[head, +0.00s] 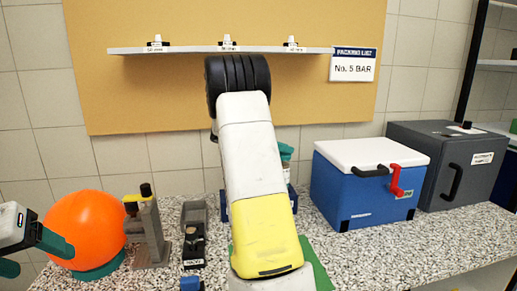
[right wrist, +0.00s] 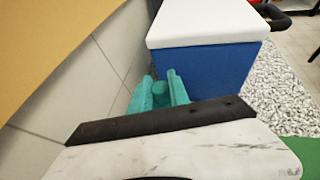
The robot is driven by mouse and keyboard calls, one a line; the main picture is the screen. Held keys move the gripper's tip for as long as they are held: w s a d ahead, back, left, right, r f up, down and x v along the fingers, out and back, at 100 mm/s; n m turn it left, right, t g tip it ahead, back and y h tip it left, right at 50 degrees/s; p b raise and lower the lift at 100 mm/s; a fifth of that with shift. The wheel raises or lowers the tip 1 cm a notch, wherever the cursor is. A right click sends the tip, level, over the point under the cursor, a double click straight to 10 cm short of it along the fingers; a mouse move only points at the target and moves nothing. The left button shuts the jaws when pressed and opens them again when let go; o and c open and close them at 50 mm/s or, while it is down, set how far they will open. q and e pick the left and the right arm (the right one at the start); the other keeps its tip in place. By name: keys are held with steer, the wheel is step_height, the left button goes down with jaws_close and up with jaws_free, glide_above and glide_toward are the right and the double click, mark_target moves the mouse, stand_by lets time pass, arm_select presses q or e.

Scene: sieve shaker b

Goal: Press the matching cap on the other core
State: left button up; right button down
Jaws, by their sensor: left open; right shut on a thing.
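My right gripper (right wrist: 162,90) shows in the right wrist view with its teal fingers closed on a small teal piece (right wrist: 160,96), beside the blue cooler. I cannot tell whether this piece is a cap. In the head view my right arm hides most of this gripper; a bit of teal (head: 286,151) shows at the arm's right edge, above a blue block (head: 293,198) that is mostly hidden. My left gripper (head: 42,257) is open and empty at the far left, beside the orange ball. No core can be made out clearly.
An orange ball (head: 85,228) on a teal ring, a grey stand (head: 151,235) and a dark labelled device (head: 194,243) stand left. A wall shelf (head: 190,49) holds small labelled items. A blue cooler (head: 352,195) and grey box (head: 435,150) stand right. The front-right counter is clear.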

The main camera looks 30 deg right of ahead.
steer(key=shift+f, duration=1.1)
steer(key=shift+r, duration=0.2)
steer(key=shift+r, duration=0.6)
steer(key=shift+f, duration=0.75)
stand_by(1.0)
steer(key=c, duration=1.2)
jaws_free()
steer(key=shift+f, duration=0.1)
steer(key=shift+o, duration=0.2)
steer(key=v, duration=0.7)
steer(key=shift+a, duration=0.35)
steer(key=shift+c, duration=0.2)
